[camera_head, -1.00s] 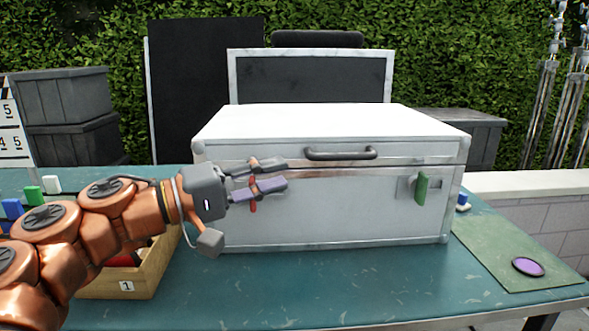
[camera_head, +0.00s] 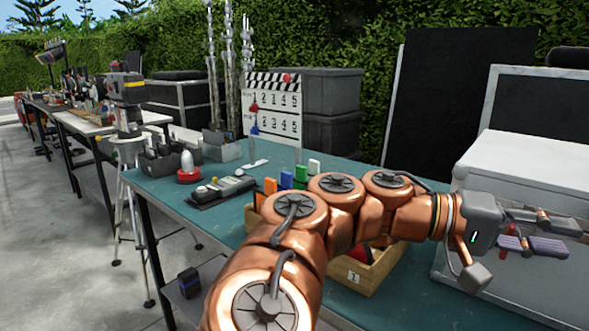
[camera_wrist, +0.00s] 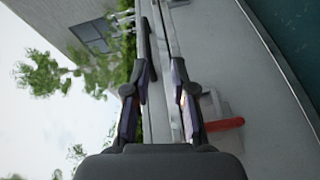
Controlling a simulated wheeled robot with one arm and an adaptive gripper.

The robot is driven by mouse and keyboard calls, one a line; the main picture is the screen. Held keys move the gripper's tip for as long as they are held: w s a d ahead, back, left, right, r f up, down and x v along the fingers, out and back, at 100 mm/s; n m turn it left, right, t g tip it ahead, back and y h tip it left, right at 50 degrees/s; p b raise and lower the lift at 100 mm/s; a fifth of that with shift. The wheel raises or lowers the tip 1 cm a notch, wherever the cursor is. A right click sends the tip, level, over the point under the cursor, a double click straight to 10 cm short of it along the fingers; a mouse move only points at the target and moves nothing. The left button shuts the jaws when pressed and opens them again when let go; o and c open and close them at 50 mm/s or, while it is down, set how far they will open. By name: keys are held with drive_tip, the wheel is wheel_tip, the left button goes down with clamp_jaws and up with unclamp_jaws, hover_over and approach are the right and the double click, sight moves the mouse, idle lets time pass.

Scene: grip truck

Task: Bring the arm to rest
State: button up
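My copper-coloured arm (camera_head: 330,215) reaches across the head view from the bottom centre to the right. My gripper (camera_head: 553,232) is at the right edge, in front of the white case (camera_head: 472,272). Its two fingers are spread apart with nothing held between them. In the wrist view my gripper (camera_wrist: 158,75) also shows a gap between its fingers, with the case's pale edge behind them. A red latch handle (camera_wrist: 224,125) on the case lies just right of the right finger. I cannot tell from these views whether the gripper touches the case.
A wooden box (camera_head: 385,272) marked 1 sits on the teal table (camera_head: 232,215), partly hidden behind my arm. A clapperboard (camera_head: 273,108), coloured clips and a red-based item (camera_head: 188,170) stand to the left. Open concrete floor (camera_head: 60,250) lies at far left.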

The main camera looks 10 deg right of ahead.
drive_tip(key=s+f+n+t+y+p, duration=0.4)
drive_tip(key=y+p, duration=0.4)
drive_tip(key=p, duration=0.4)
drive_tip(key=s+a+n+y+p, duration=0.1)
drive_tip(key=a+y+p, duration=0.3)
drive_tip(key=a, duration=0.5)
drive_tip(key=s+a+f+n+t+y+p, duration=0.1)
drive_tip(key=s+a+y+p, duration=0.2)
drive_tip(key=a+p, duration=0.4)
drive_tip(key=shift+s+a+n+t+y, duration=0.3)
drive_tip(key=shift+s+a+n+y, duration=0.1)
drive_tip(key=shift+a, duration=0.55)
drive_tip(key=shift+f, duration=0.1)
